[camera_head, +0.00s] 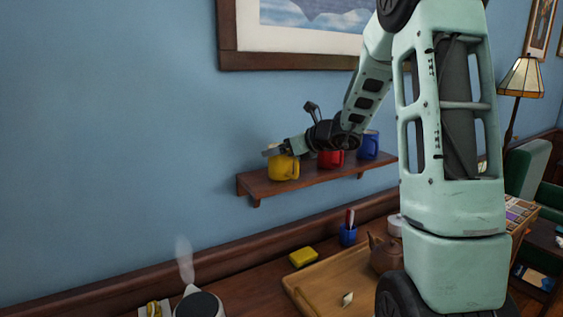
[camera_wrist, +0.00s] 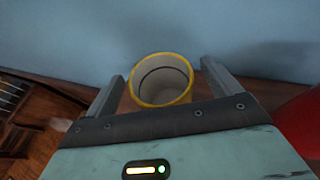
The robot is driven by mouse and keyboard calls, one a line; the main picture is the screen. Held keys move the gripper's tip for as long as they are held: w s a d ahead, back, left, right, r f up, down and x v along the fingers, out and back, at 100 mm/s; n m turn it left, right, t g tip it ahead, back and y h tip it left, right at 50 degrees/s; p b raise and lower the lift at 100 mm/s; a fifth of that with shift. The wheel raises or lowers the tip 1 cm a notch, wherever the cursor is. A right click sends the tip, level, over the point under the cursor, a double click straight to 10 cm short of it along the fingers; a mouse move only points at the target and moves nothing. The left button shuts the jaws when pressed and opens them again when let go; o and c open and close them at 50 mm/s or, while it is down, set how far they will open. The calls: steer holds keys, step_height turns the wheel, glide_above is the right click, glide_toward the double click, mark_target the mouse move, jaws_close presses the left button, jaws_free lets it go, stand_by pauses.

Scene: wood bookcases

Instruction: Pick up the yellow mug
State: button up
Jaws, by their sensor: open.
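The yellow mug (camera_head: 284,169) stands upright at the left end of a wooden wall shelf in the head view. In the wrist view, the yellow mug (camera_wrist: 161,80) shows its yellow rim and pale inside from above. My gripper (camera_head: 272,151) is just above and at the mug's rim in the head view. In the wrist view, my gripper (camera_wrist: 160,82) is open, with one finger on each side of the mug. A gap shows between each finger and the mug. The mug's lower part is hidden by the gripper body in the wrist view.
A red mug (camera_head: 330,158) and a blue mug (camera_head: 368,145) stand to the right on the wooden shelf (camera_head: 312,179). The blue wall (camera_head: 120,130) is close behind. Below are a table with a wooden tray (camera_head: 322,293), a yellow sponge-like block (camera_head: 303,257) and a blue pen cup (camera_head: 347,235).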

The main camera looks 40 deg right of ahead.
steer(key=shift+w+f, duration=0.1)
steer(key=c, duration=1.2)
